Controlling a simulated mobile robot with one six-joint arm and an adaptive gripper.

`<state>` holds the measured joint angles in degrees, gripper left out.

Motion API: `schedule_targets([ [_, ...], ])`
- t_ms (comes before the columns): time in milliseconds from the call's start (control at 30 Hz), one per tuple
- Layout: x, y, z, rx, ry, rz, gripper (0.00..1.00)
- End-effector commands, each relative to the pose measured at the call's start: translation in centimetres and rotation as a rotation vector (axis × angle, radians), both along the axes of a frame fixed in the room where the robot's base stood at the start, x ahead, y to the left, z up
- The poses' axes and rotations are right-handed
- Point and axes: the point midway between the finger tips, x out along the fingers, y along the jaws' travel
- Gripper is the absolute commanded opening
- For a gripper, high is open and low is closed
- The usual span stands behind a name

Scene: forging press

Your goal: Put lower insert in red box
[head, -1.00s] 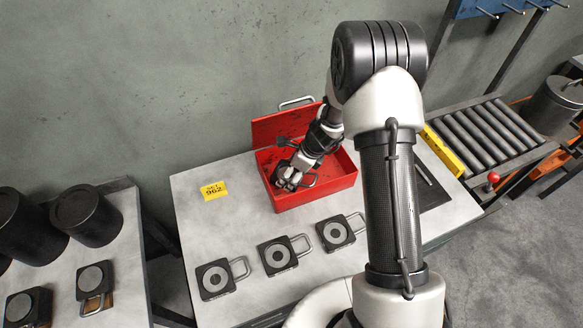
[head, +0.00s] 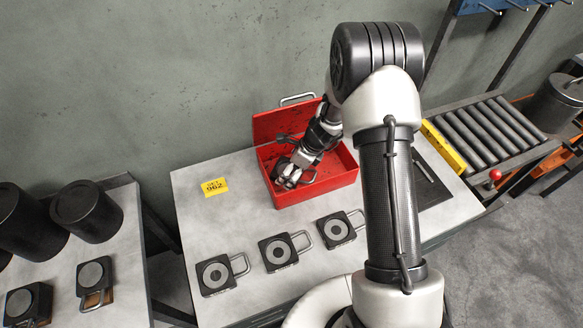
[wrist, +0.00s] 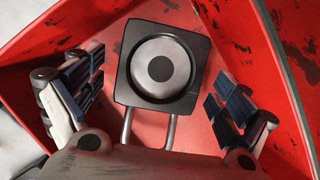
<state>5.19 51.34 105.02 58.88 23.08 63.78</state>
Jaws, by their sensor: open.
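An insert (wrist: 162,66), a dark square block with a grey disc, a dark centre and a metal loop handle, lies in the red box in the wrist view. My gripper (wrist: 160,108) is open, its two fingers apart on either side of the block and handle, with gaps to both. The red box (head: 325,190) stands open at the back of the table in the head view, lid raised behind it. My gripper (head: 288,178) is inside it there and hides most of the insert. The handle's near end is hidden behind the gripper body in the wrist view.
Three similar ringed blocks with handles, left (head: 215,274), middle (head: 278,252) and right (head: 336,229), lie along the table front. A roller conveyor (head: 490,135) is at right; a side table at left holds dark cylinders (head: 88,210).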

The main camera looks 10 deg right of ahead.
Motion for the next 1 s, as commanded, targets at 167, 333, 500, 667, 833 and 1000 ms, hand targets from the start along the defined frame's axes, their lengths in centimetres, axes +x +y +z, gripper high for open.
schedule_targets([
  [167, 0.0, 0.0, 0.1, 0.0, 0.0, 0.0, 0.95],
  [333, -0.2, -0.4, 1.5, 0.001, -0.001, -0.001, 0.95],
  [500, -0.9, -1.5, 4.9, -0.001, -0.003, -0.001, 0.95],
  [667, -1.7, -2.6, 8.1, 0.0, -0.002, -0.001, 0.95],
  [833, -2.3, -3.4, 10.4, 0.001, -0.001, -0.001, 0.95],
  [1000, -2.6, -3.7, 11.9, -0.004, -0.009, 0.019, 0.95],
])
